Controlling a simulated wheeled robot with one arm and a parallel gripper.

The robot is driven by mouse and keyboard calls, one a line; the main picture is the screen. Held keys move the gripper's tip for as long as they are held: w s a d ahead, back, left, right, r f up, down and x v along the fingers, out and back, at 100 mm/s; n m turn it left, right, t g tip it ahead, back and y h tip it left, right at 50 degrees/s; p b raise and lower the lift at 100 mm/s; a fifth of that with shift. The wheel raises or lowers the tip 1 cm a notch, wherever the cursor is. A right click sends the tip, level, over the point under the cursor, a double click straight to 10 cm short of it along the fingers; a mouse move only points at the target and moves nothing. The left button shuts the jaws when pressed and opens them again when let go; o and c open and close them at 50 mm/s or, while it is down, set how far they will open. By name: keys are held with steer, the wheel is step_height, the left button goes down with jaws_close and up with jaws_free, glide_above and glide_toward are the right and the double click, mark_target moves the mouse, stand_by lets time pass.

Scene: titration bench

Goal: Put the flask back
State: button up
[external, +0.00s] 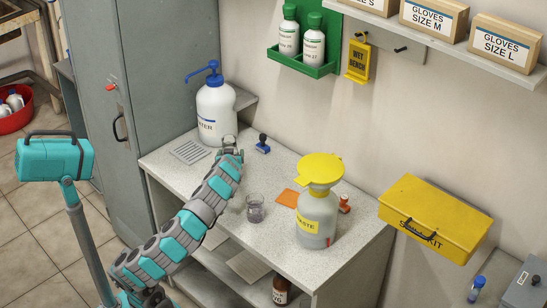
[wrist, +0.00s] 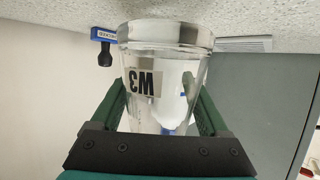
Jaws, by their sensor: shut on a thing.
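The flask (wrist: 165,75) is a clear glass vessel with a dark-lettered label. In the wrist view it sits between the two green fingers of my gripper (wrist: 165,110), which is shut on it. That view looks upside down, with the flask's thick glass base towards the speckled bench top (wrist: 60,12). I cannot tell whether the base touches the bench. In the external view my gripper (external: 230,152) is at the back left of the bench, just right of the white water bottle (external: 215,118). The flask is mostly hidden there.
A blue stamp (external: 262,144) stands close right of my gripper. A grey lined pad (external: 189,151) lies left. A tall cabinet (external: 165,70) borders the bench.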

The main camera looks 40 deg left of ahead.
steer(key=shift+f, duration=1.65)
steer(key=shift+f, duration=0.1)
steer(key=o, duration=1.5)
steer(key=shift+b, duration=0.3)
steer(key=shift+r, duration=0.2)
steer(key=v, duration=1.2)
steer(key=shift+f, duration=0.2)
